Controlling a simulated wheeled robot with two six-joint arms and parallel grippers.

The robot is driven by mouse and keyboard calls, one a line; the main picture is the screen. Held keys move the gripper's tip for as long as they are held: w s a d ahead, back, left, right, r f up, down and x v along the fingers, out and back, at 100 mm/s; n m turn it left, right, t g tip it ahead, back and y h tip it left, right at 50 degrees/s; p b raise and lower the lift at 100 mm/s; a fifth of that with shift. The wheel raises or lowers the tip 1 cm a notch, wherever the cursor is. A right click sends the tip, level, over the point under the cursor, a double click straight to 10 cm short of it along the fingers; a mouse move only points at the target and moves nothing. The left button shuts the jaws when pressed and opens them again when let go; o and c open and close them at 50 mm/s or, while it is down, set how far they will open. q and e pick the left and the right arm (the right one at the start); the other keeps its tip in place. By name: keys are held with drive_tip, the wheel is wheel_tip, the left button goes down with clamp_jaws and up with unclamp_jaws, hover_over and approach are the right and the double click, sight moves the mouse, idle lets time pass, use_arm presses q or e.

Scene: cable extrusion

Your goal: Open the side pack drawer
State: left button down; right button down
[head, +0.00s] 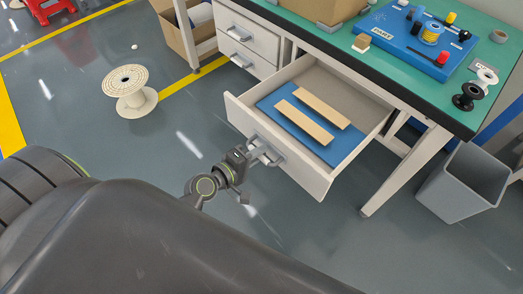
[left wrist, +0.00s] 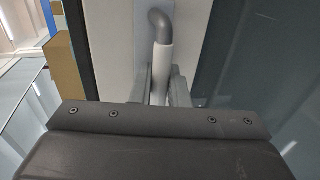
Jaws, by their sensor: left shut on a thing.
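The side pack drawer (head: 262,143) under the green-topped workbench is pulled out. Inside it, two light wooden strips (head: 304,119) lie on a blue mat (head: 322,151). My left gripper (head: 262,155) is at the handle on the drawer's front and is shut on it. In the left wrist view, the handle (left wrist: 163,58) is a bar with a dark curved end, standing between the two grey fingers (left wrist: 160,85). Part of the handle is hidden by the gripper. My right gripper is not in view.
Two closed drawers (head: 248,40) sit to the left of the open one. A grey bin (head: 462,185) stands on the floor at right. A cream cable spool (head: 130,92) stands on the floor at left. The green benchtop (head: 385,62) carries a blue board (head: 412,43). The floor before the drawer is clear.

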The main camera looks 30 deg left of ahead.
use_arm(q)
drive_tip(key=c, duration=1.6)
unclamp_jaws()
drive_tip(key=shift+o, duration=0.6)
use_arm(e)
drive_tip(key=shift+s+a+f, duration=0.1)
